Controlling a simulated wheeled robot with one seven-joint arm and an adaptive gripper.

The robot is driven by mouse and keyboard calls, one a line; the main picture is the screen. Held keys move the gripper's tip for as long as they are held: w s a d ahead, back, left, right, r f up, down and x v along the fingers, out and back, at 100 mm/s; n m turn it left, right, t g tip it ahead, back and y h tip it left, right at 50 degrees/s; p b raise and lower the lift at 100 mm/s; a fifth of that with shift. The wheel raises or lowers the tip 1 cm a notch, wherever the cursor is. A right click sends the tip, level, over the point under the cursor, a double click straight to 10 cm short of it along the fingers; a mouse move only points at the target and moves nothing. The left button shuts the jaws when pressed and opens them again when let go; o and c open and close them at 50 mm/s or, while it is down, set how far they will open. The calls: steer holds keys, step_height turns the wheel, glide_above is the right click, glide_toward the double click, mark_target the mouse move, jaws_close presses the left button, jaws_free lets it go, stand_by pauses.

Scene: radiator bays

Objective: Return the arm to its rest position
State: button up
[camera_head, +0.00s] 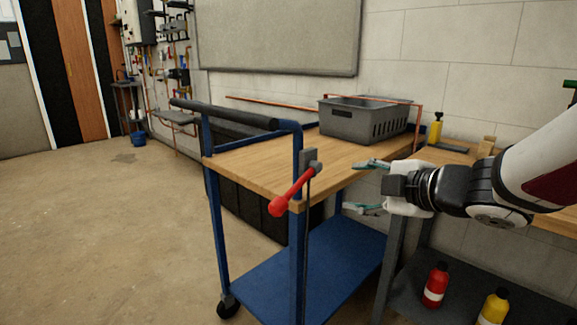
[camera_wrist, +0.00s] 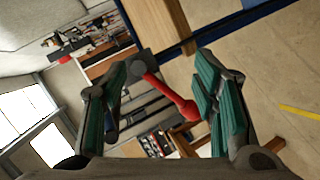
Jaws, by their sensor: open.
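My arm (camera_head: 475,185) reaches in from the right in the head view. My gripper (camera_head: 366,187) is at its end, pointing left, with its two fingers spread apart and nothing between them. It is beside the right front part of the blue cart. In the wrist view my gripper (camera_wrist: 162,95) shows both green-padded fingers wide apart. A red-handled lever (camera_head: 292,193) stands on the cart's near corner, left of the gripper and apart from it in the head view. The lever (camera_wrist: 170,95) shows between the fingers in the wrist view, beyond them.
The blue cart (camera_head: 240,165) has a wooden top and holds a grey basket (camera_head: 362,122). A bench with a yellow bottle (camera_head: 436,130) stands at right. A red bottle (camera_head: 435,286) and another yellow bottle (camera_head: 494,306) are on its lower shelf. The floor at left (camera_head: 100,240) is clear.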

steer(key=s+d+m+g+h, duration=0.3)
steer(key=s+d+m+h, duration=0.75)
steer(key=d+m, duration=0.2)
steer(key=s+a+f+m+g+y, duration=0.1)
steer(key=s+a+f+m+g, duration=0.15)
steer(key=s, duration=0.65)
steer(key=s+a+f+m+g+y, duration=0.2)
steer(key=s+a+m+g, duration=0.1)
steer(key=s, duration=0.5)
steer(key=s+a+f+m+g+y, duration=0.1)
steer(key=s+a+f+m+g, duration=0.15)
steer(key=s, duration=0.65)
step_height(320, 180, up, 33)
steer(key=t+p, duration=0.3)
steer(key=p, duration=2.8)
steer(key=shift+a+n, duration=0.25)
steer(key=shift+n, duration=0.2)
